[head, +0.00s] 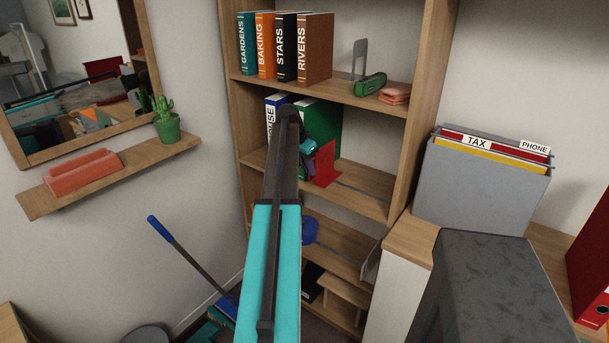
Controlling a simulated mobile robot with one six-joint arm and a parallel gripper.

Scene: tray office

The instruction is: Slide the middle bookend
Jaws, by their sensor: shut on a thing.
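The red bookend (326,164) stands on the middle shelf (362,180) of the wooden bookcase, close to the right of a green book (322,120). A blue-and-white book (272,112) stands left of the green one, partly hidden by my arm. My gripper (310,160) is at the red bookend and shut on it. My arm hides much of the gripper, so the fingers are hard to make out. A grey metal bookend (359,58) stands on the shelf above.
The middle shelf is clear right of the red bookend. A grey file box (482,178) stands at the right. A wall shelf (110,178) with a cactus (166,122) is at the left.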

